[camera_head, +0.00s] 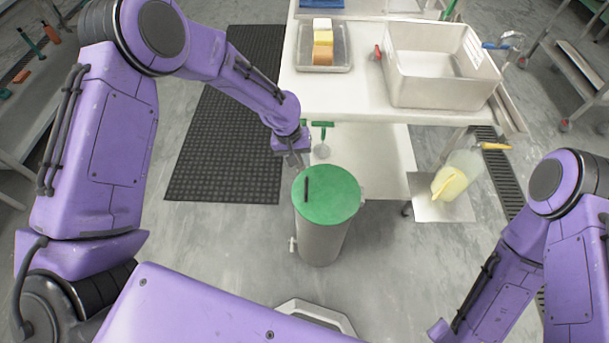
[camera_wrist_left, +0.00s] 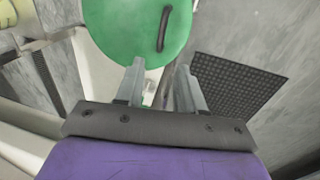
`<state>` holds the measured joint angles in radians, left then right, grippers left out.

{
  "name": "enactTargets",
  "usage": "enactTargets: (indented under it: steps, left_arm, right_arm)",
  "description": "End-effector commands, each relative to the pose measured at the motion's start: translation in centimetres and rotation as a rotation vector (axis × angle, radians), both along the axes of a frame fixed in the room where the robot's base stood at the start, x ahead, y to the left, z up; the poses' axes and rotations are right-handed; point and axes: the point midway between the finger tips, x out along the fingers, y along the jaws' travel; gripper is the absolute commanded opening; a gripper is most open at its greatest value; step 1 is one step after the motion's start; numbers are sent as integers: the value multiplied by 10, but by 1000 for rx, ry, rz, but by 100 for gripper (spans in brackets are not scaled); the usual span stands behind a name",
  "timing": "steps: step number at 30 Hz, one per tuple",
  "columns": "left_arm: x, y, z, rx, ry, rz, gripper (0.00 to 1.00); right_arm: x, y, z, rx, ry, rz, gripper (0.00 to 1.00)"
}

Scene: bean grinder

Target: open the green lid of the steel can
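The steel can (camera_head: 322,242) stands upright on the floor in front of the table. Its round green lid (camera_head: 335,197) lies flat on top and covers the opening. A black bar handle (camera_head: 307,189) sits on the left part of the lid. My left gripper (camera_head: 298,161) is just beyond the lid's far left edge, apart from the handle. In the left wrist view its two fingers (camera_wrist_left: 161,82) are spread with nothing between them, and the green lid (camera_wrist_left: 125,30) and handle (camera_wrist_left: 164,29) lie beyond the fingertips. My right gripper is outside the view.
A clear jug with yellow contents (camera_head: 452,180) stands right of the can. A black floor mat (camera_head: 225,130) lies left. Floor around the can is clear.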

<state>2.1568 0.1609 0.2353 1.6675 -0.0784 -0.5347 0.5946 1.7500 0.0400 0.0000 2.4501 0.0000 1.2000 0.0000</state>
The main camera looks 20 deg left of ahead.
Motion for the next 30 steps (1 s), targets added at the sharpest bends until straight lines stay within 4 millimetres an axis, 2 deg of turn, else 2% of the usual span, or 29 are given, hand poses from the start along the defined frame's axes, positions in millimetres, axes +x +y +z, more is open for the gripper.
enactTargets:
  steps: [6,12,16,23,24,26,27,30]
  left_arm:
    - [0,-10,-51,1,5,-2,38]
    - [2,-16,-84,1,4,-2,38]
    - [3,-18,-92,-1,3,-2,38]
    - [3,-18,-93,0,2,-1,38]
    - [3,-18,-93,0,2,-1,25]
    - [3,-18,-93,0,2,-1,6]
    - [3,-18,-93,0,2,-1,0]
    - [3,-18,-93,0,2,-1,0]
  right_arm:
    - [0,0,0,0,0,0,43]
    - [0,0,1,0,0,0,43]
    - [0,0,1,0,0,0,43]
    - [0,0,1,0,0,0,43]
    - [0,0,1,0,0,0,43]
    - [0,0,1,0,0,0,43]
    - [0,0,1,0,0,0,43]
    - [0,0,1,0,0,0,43]
